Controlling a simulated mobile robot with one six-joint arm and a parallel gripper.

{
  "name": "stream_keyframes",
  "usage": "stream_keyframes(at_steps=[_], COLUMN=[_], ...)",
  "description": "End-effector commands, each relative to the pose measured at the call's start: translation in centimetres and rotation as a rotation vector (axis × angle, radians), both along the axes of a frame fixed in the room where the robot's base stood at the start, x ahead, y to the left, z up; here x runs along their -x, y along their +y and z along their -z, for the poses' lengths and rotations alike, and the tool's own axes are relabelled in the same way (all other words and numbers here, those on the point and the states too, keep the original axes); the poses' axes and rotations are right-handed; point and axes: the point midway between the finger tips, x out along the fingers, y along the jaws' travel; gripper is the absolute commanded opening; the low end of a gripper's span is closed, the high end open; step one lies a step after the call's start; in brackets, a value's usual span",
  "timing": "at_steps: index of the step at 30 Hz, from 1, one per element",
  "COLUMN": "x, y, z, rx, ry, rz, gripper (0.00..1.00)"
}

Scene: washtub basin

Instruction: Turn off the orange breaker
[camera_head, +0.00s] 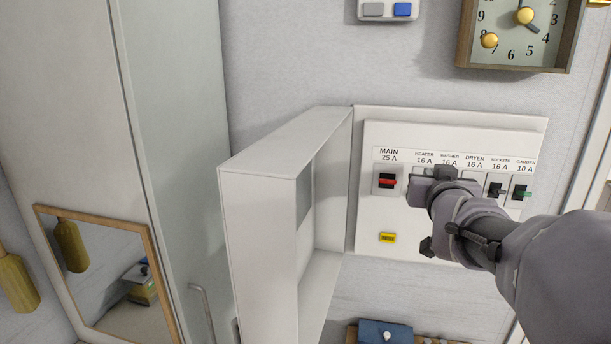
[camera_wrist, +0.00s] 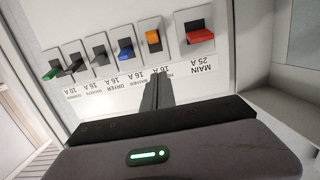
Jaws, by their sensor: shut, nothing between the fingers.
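The orange breaker (camera_wrist: 153,38) is the switch beside the red main one on the panel, which appears upside down in the wrist view. It seems to line up with the HEATER 16 A label. In the head view my gripper hides its lever. My gripper (camera_wrist: 158,76) is shut and empty, its dark fingertips over the label strip and just short of the orange breaker in the picture. I cannot tell whether they touch the panel. In the head view my gripper (camera_head: 416,192) is in front of the panel, just right of the main breaker.
The red main breaker (camera_head: 388,181) and blue breaker (camera_wrist: 125,50) flank the orange one. A green garden breaker (camera_head: 521,194) is at the far end. The open white panel door (camera_head: 262,240) juts out left. A yellow label (camera_head: 387,238) is below. A clock (camera_head: 515,35) hangs above.

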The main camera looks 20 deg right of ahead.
Motion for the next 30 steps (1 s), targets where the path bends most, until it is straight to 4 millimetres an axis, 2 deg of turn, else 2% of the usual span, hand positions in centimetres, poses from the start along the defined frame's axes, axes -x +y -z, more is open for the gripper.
stream_keyframes(at_steps=[6, 10, 15, 24, 26, 29, 30], x=[4.4, 6.1, 7.0, 7.0, 7.0, 7.6, 8.3], y=[2.7, 3.7, 4.2, 4.4, 5.3, 9.9, 12.6], z=[0.8, 1.0, 1.2, 1.4, 2.6, 8.0, 11.0], rx=[0.001, 0.001, -0.001, -0.003, -0.032, -0.161, -0.232], ry=[0.000, 0.000, 0.001, 0.003, 0.022, 0.120, 0.183], rz=[0.000, 0.000, 0.000, -0.001, -0.013, -0.068, -0.101], gripper=[0.00, 0.00, 0.00, 0.00, 0.00, 0.00, 0.00])
